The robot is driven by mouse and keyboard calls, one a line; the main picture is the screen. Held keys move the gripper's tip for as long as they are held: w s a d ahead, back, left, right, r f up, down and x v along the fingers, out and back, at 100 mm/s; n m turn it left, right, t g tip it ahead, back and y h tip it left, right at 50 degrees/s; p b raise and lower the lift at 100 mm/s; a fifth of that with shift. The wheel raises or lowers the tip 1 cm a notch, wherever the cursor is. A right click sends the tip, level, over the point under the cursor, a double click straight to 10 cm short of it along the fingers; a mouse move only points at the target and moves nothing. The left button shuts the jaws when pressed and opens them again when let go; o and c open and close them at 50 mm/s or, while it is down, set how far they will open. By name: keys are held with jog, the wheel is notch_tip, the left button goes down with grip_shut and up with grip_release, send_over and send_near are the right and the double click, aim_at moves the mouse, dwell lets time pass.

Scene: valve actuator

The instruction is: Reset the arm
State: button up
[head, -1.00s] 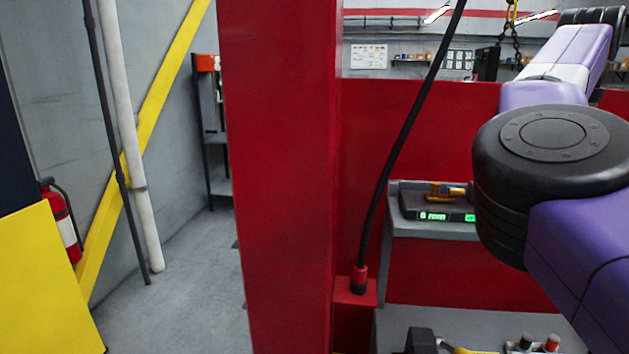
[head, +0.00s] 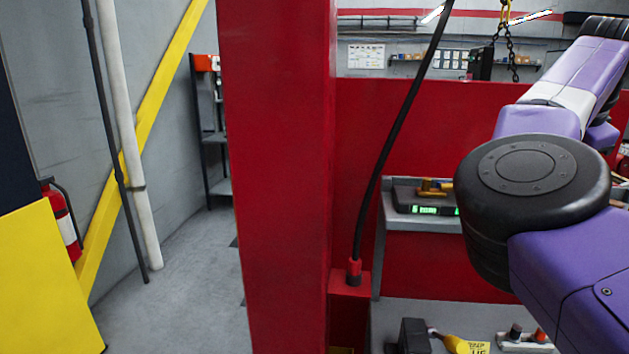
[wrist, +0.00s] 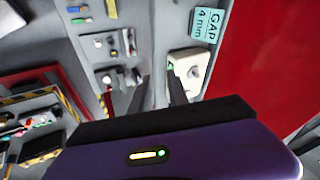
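My arm, purple with black joints, reaches across the right of the head view; its gripper end is out of that view. In the wrist view my gripper (wrist: 153,84) shows two dark fingers standing apart, with nothing seen between them but grey surface. Its purple housing with a lit indicator fills the bottom of that view. The fingers point toward a grey panel or bench top carrying small parts.
A red pillar (head: 278,180) stands mid-view, with a black cable (head: 400,140) beside it. A device with a green display (head: 426,209) rests on a grey-topped red bench. A white box (wrist: 188,70) and a "GAP 4 mm" label (wrist: 206,25) lie beyond my fingers. Floor at left is open.

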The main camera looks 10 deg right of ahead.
jog(key=s+d+f+n+t+h+b, duration=0.1)
jog(key=d+f+h, duration=0.2)
jog(key=d+h, duration=0.15)
jog(key=d+f+n+t+h, duration=0.1)
jog(key=d+f+h, duration=0.25)
jog(key=d, duration=0.25)
jog(key=s+a+f+n+t+y+b, duration=0.1)
jog(key=s+a+f+n+t+y, duration=0.1)
jog(key=s+a+f+n+t, duration=0.55)
jog(key=s+a+f+n+t+y+b, duration=0.15)
jog(key=a+f+n, duration=0.3)
jog(key=a, duration=0.65)
jog(key=s+a+f+n+t+y+b, duration=0.1)
jog(key=s+a+f+n+t+y, duration=0.1)
jog(key=s+a+f+n+t, duration=0.55)
jog(key=s+a+f+g+y, duration=0.2)
jog(key=s+a+f, duration=0.3)
jog(key=s, duration=0.4)
jog(key=s+a+f+m+g+y+b, duration=0.1)
jog(key=s+a+f+g+y, duration=0.1)
jog(key=s+a+f, duration=0.3)
jog(key=s+a+f+m+g+y+b, duration=0.1)
jog(key=s+a+f+g, duration=0.3)
jog(key=s+a, duration=0.5)
jog(key=shift+s+a+f+y, duration=0.15)
jog(key=shift+s+f+y, duration=0.5)
jog(key=shift+s, duration=2.5)
jog(key=shift+r, duration=0.1)
